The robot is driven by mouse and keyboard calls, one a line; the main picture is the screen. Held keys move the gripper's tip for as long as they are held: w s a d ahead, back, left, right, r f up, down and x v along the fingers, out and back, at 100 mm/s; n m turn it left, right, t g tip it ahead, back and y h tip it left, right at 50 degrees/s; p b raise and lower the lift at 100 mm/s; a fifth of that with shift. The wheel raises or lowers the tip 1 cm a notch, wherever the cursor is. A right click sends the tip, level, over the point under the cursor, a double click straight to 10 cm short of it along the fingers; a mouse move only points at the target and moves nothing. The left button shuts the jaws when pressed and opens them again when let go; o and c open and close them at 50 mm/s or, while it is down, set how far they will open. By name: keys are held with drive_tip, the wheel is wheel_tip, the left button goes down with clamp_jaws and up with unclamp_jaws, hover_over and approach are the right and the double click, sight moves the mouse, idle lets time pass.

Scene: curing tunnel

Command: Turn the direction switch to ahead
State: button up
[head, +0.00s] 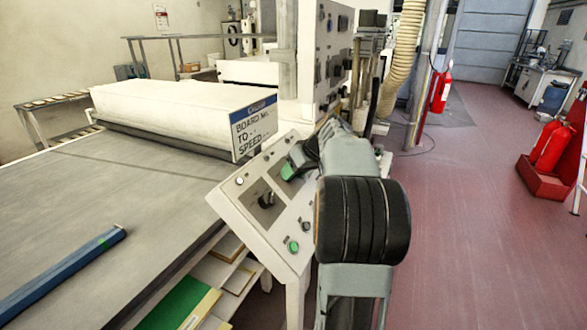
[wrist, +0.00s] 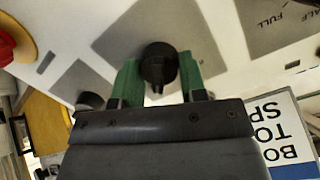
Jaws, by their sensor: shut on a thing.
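A black rotary switch (wrist: 158,62) on a grey plate sits on the white control panel (head: 225,202). In the wrist view my gripper (wrist: 159,80) has one green finger on each side of the switch and is shut on it. The switch's narrow pointer points down in that view. No direction label on it can be read, so I cannot tell its setting or confirm that it is the direction switch. In the head view my gripper (head: 290,170) is at the panel's upper part and hides that switch.
Another black knob (head: 267,200) and a green button (head: 293,246) are on the panel. A red button (wrist: 10,50) shows in the wrist view. A sign (head: 255,128) stands behind the panel.

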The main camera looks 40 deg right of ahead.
drive_tip(key=shift+m, duration=0.6)
drive_tip(key=shift+p, duration=0.35)
drive_tip(key=o, duration=0.9)
drive_tip(key=v, duration=1.3)
drive_tip(key=shift+s+d+r, duration=0.15)
drive_tip(key=shift+d+r, duration=0.15)
